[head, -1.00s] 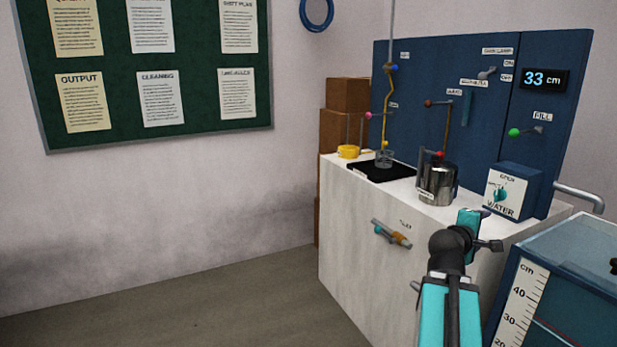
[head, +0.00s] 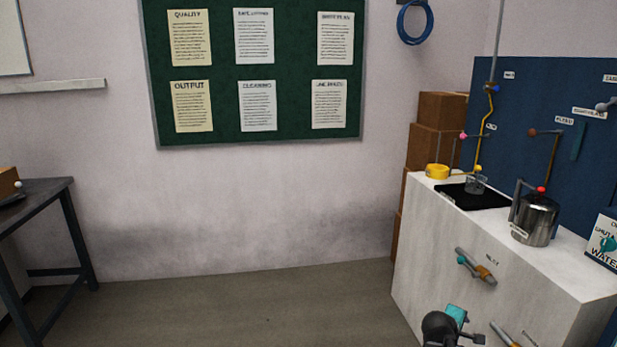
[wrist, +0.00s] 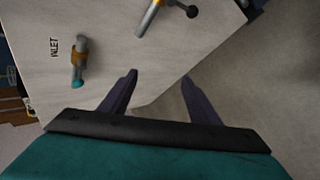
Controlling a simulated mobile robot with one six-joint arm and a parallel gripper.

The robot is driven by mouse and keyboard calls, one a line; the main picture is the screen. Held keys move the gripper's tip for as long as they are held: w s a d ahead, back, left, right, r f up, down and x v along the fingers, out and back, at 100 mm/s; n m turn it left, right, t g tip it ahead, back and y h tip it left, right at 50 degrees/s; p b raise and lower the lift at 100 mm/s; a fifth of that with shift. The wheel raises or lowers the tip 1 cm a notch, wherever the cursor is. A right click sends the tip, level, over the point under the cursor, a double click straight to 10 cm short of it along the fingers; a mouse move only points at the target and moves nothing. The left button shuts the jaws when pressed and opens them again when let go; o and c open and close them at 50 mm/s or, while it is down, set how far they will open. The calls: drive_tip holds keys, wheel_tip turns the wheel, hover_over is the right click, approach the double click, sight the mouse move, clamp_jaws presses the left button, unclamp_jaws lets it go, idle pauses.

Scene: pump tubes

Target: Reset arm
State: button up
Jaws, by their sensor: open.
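My arm shows at the lower right of the head view, in front of the white cabinet (head: 440,270). In the wrist view, my gripper (wrist: 158,85) has its two dark fingers spread apart with nothing between them. Its fingers point past the cabinet's front face and the floor edge. The INLET valve (wrist: 79,62), grey and orange with a teal tip, is up and left of the fingers. It also shows on the cabinet front in the head view (head: 477,266). A second orange and grey valve (wrist: 150,15) with a dark knob is above the fingers.
Brown boxes (head: 432,147) are stacked behind. A dark table (head: 45,190) stands at far left. The floor between is clear.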

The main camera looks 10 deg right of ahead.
drive_tip(key=s+a+f+g+y+p, duration=0.25)
drive_tip(key=s+a+f, duration=0.25)
drive_tip(key=a+f, duration=0.5)
drive_tip(key=s+a+f+g+y+p, duration=0.1)
drive_tip(key=s+a+f+y+p, duration=0.2)
drive_tip(key=a+f, duration=0.7)
drive_tip(key=s+a+f+m+g+y, duration=0.1)
drive_tip(key=s+a+f+m+g, duration=0.1)
drive_tip(key=s+a, duration=0.3)
drive_tip(key=s+a+f+m+g+p, duration=0.1)
drive_tip(key=s+a, duration=0.4)
drive_tip(key=s, duration=0.6)
drive_tip(key=s+a+f+m+g+y+p, duration=0.1)
drive_tip(key=s+a+f+m+g, duration=0.2)
drive_tip(key=s, duration=0.5)
drive_tip(key=shift+s+a+f+m+g+y, duration=0.2)
drive_tip(key=shift+a+f+m+g+y, duration=0.35)
drive_tip(key=shift+a+m, duration=0.65)
drive_tip(key=shift+a+r, duration=0.15)
drive_tip(key=shift+a, duration=0.05)
drive_tip(key=shift+c, duration=0.2)
drive_tip(key=c, duration=0.6)
